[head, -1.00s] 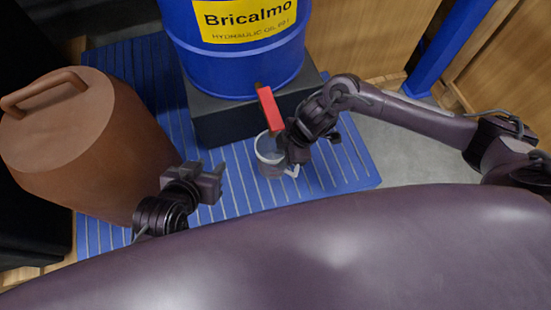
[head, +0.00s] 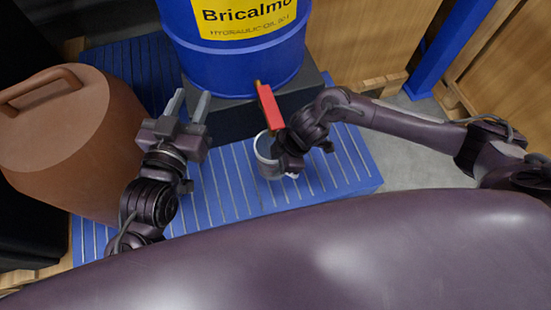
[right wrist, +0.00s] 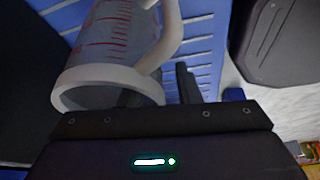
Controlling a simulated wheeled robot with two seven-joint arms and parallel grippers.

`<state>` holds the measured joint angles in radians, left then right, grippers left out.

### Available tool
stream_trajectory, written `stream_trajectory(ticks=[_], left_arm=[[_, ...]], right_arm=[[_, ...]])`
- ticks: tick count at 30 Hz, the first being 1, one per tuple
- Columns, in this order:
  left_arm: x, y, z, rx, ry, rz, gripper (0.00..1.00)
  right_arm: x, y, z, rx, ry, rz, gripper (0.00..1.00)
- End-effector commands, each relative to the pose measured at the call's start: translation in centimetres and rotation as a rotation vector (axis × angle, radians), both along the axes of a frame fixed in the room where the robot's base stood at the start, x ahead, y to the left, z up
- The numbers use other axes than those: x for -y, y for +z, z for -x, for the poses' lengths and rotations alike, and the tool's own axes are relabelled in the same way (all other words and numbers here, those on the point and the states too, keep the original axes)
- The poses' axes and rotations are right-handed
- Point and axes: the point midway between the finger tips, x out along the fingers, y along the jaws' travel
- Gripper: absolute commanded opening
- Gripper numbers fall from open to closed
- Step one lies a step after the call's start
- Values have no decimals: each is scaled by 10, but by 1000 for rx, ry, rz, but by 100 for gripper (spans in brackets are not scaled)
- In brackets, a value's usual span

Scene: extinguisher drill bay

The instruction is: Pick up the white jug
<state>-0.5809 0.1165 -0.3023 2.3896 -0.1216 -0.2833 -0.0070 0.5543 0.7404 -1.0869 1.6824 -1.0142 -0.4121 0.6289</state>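The white jug (head: 264,152) stands on the blue slatted platform, below the red lever. The right wrist view shows the jug (right wrist: 105,50) close up, with red scale marks, a thick pale rim and a handle (right wrist: 170,35). My right gripper (head: 284,160) is at the jug's right side and partly covers it. In the wrist view one dark finger stands beside the handle. The other finger is hidden, so I cannot tell whether it grips the handle. My left gripper (head: 188,103) is empty, with its fingers apart, left of the drum's stand.
A blue oil drum (head: 235,55) stands on a black block (head: 225,118), with a red lever (head: 268,105) in front. A big brown clay-coloured vessel (head: 75,130) stands at left. The blue slatted platform (head: 235,190) is bare in front of the jug.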

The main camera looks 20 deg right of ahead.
Motion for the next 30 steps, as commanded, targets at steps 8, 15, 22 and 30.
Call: stream_trajectory(ticks=[8, 15, 22, 30], left_arm=[[0, 0, 0, -2, 0, -1, 36], [0, 0, 0, -3, -1, -1, 36], [0, 0, 0, -3, 0, -1, 36], [0, -7, 1, -38, -2, -17, 36]], right_arm=[[0, 0, 0, 0, 0, 0, 3], [0, 0, 0, 0, 0, 0, 0], [0, 0, 0, 0, 0, -1, 0], [2, 1, -1, -1, -1, 0, 0]])
